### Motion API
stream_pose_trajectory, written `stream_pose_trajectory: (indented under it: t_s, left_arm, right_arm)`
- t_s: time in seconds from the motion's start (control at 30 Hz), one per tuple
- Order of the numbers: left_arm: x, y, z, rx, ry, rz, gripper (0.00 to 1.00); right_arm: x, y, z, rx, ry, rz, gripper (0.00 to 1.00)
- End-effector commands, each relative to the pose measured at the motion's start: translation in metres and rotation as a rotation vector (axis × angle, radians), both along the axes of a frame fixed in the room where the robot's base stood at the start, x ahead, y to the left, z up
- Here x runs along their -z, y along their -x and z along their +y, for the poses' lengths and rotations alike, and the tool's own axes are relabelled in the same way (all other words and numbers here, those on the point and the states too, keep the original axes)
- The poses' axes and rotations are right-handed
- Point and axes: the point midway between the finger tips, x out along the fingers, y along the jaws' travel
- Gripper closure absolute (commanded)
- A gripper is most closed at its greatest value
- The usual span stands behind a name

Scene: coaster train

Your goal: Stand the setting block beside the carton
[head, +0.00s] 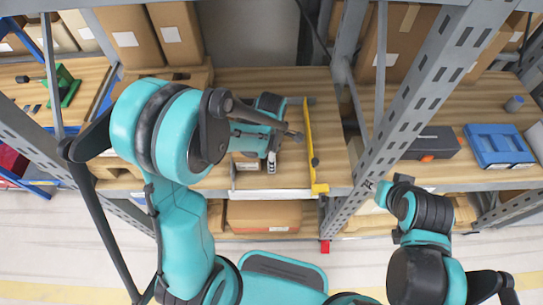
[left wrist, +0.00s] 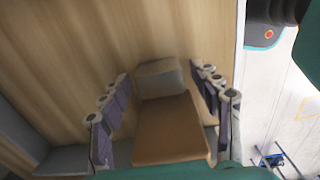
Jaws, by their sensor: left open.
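My left gripper (head: 257,168) is low over the wooden shelf in the middle bay, its fingers partly hidden by the arm. In the left wrist view the open fingers (left wrist: 160,105) stand on either side of a brown boxy shape (left wrist: 170,132) with a greyish block-like part (left wrist: 160,80) at its far end. I cannot tell if these are one object or two, or which is the setting block or carton. No contact with the fingers is clear. In the head view a small brown box (head: 246,164) shows beside the gripper. My right gripper (head: 376,189) is near the rack post, its fingers unclear.
A yellow bar (head: 309,145) lies right of my left gripper on the shelf. Grey posts (head: 390,125) divide the bays. The right bay holds a blue case (head: 497,147) and a dark grey box (head: 432,143). A brown carton (head: 262,215) sits on the level below.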

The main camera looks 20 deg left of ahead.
Motion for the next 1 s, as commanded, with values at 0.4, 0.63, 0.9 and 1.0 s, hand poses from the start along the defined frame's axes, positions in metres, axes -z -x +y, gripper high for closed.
stream_pose_trajectory:
  t_s: [0.4,0.63,0.9,1.0]
  left_arm:
    - [-0.073,0.001,0.000,0.000,0.000,0.000,0.37]
    - [-0.112,0.000,0.000,0.000,0.000,0.000,0.37]
    - [-0.139,0.011,0.006,0.157,0.001,-0.053,0.37]
    - [-0.157,0.026,0.014,0.400,-0.016,-0.138,0.37]
  right_arm:
    - [-0.028,0.000,0.000,0.000,0.000,0.000,0.60]
    - [-0.038,0.000,0.000,0.000,0.000,0.000,0.60]
    - [-0.040,0.000,0.000,0.000,0.000,0.000,0.60]
    - [-0.040,0.000,0.000,0.000,0.000,0.000,0.60]
